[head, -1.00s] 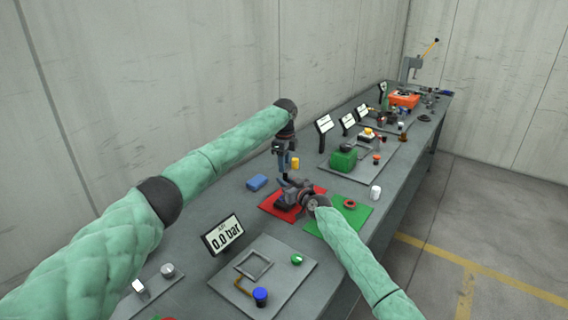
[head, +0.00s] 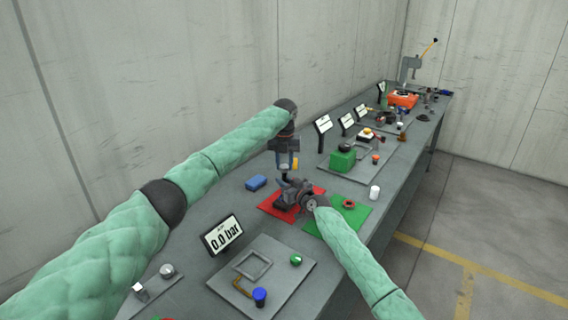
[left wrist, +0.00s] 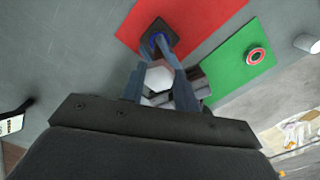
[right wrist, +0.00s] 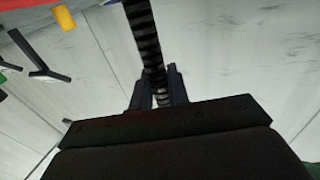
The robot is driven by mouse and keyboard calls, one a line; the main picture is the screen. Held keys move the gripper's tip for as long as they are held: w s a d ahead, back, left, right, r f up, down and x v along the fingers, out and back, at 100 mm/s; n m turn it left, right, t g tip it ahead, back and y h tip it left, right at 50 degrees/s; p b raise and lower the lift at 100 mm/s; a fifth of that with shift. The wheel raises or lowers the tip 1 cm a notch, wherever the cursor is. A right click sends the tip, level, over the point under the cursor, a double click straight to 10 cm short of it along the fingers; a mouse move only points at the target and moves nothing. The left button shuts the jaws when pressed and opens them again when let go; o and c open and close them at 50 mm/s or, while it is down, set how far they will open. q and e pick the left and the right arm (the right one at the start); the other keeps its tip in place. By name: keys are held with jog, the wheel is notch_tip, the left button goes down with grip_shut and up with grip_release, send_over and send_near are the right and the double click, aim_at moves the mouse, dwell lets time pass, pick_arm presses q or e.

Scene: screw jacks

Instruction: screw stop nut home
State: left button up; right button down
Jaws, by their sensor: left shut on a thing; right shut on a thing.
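My left gripper (head: 287,174) points down above the jack. In the left wrist view its fingers (left wrist: 160,75) are shut on a pale hexagonal nut (left wrist: 158,78), apparently the stop nut. My right gripper (head: 284,188) comes in from the side, just below the left one. In the right wrist view its fingers (right wrist: 158,88) are shut on the jack's dark threaded spindle (right wrist: 144,35). How far the nut sits along the thread is hidden.
A red ring (head: 349,204) lies on the green mat (head: 338,218), right of the red mat. A pressure display (head: 222,235) stands in front.

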pick_arm(q)
jog(key=m, duration=0.4)
jog(key=shift+d+r, duration=0.2)
jog(key=shift+d, duration=0.05)
jog(key=shift+a+f+m, duration=0.1)
jog(key=shift+f+m, duration=0.05)
jog(key=shift+m, duration=0.45)
jog(key=o, duration=0.9)
jog(key=shift+a, duration=0.1)
jog(key=shift+o, duration=0.2)
jog(key=shift+r, duration=2.2)
jog(key=shift+f, duration=0.1)
